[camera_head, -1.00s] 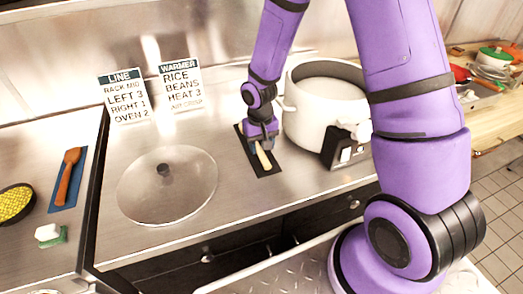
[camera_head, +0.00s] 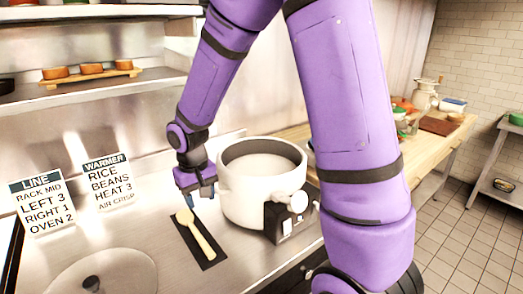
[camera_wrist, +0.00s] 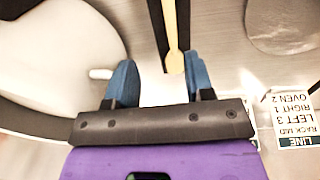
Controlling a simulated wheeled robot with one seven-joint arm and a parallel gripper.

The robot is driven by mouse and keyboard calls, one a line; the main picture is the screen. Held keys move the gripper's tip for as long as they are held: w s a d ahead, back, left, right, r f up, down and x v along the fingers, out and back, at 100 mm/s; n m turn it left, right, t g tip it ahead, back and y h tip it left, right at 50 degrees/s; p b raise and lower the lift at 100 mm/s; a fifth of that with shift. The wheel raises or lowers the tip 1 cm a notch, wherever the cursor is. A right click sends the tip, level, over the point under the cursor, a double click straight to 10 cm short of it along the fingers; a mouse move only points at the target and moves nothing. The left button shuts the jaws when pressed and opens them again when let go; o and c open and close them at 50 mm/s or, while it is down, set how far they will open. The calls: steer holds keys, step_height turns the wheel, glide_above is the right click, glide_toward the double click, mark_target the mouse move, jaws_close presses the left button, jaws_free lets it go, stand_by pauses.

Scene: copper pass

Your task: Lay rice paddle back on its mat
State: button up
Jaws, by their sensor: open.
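The rice paddle (camera_head: 198,236) is pale yellow and lies lengthwise on its dark mat (camera_head: 209,264) on the steel counter. In the wrist view the paddle (camera_wrist: 172,48) lies along the dark strip of the mat (camera_wrist: 184,22), with one end near my fingers. My gripper (camera_head: 203,193) is open and empty, raised above the counter just behind the paddle's broad end. In the wrist view my gripper (camera_wrist: 160,82) shows two blue fingers apart with nothing between them, the paddle's end nearer the right finger.
A white rice warmer (camera_head: 256,190) stands right of the mat, close to my gripper. A clear round lid (camera_head: 108,275) lies at front left. Two signs, one for the line (camera_head: 43,201) and one for the warmer (camera_head: 107,181), stand at the back. A shelf (camera_head: 100,88) hangs above.

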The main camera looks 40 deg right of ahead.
steer(key=s+d+r+t, duration=0.1)
steer(key=s+d+r, duration=0.1)
steer(key=s+r, duration=0.4)
steer(key=s+d+r+t, duration=0.1)
steer(key=s+r+t, duration=0.15)
steer(key=r, duration=0.65)
steer(key=s+d+r, duration=0.1)
steer(key=s+r, duration=0.2)
steer(key=s, duration=0.4)
steer(key=s+d+r+t, duration=0.1)
steer(key=s+r, duration=0.3)
steer(key=s, duration=0.2)
steer(key=shift+s+d, duration=0.2)
steer(key=shift+s, duration=0.15)
steer(key=shift+t, duration=0.25)
